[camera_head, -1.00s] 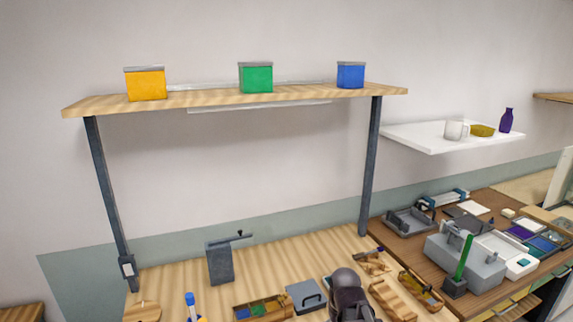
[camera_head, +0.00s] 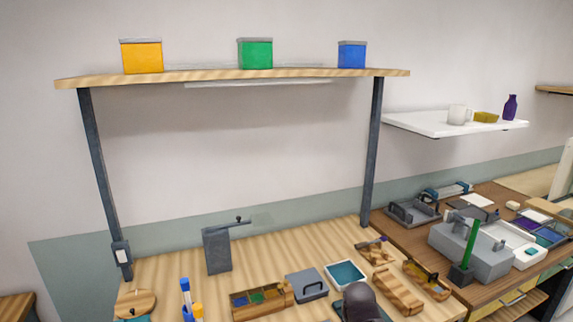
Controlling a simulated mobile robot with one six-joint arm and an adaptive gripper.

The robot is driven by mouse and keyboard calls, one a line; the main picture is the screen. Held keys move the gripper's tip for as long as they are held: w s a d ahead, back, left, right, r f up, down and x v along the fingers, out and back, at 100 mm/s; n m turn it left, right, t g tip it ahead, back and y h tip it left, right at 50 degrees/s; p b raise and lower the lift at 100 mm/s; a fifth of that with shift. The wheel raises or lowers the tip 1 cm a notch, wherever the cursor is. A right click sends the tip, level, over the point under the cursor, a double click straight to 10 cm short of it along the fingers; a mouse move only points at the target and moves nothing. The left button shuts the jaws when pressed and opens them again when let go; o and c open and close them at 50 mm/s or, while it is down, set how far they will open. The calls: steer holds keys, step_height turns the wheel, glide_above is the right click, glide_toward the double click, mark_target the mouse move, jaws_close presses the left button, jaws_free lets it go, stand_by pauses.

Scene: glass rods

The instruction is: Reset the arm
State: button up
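A dark rounded part (camera_head: 360,300), which looks like part of my arm, rises from the bottom edge over the front of the wooden bench (camera_head: 280,250). My gripper's fingers do not show, so I cannot see whether they hold anything. A teal-lined white tray (camera_head: 346,274) lies just behind the dark part.
A raised shelf (camera_head: 215,79) on posts carries yellow (camera_head: 142,57), green (camera_head: 256,55) and blue (camera_head: 352,55) boxes. A grey stand (camera_head: 217,251), compartment box (camera_head: 262,297) and wooden rack (camera_head: 397,290) stand on the bench. A green rod (camera_head: 471,242) stands upright in a dark holder at right.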

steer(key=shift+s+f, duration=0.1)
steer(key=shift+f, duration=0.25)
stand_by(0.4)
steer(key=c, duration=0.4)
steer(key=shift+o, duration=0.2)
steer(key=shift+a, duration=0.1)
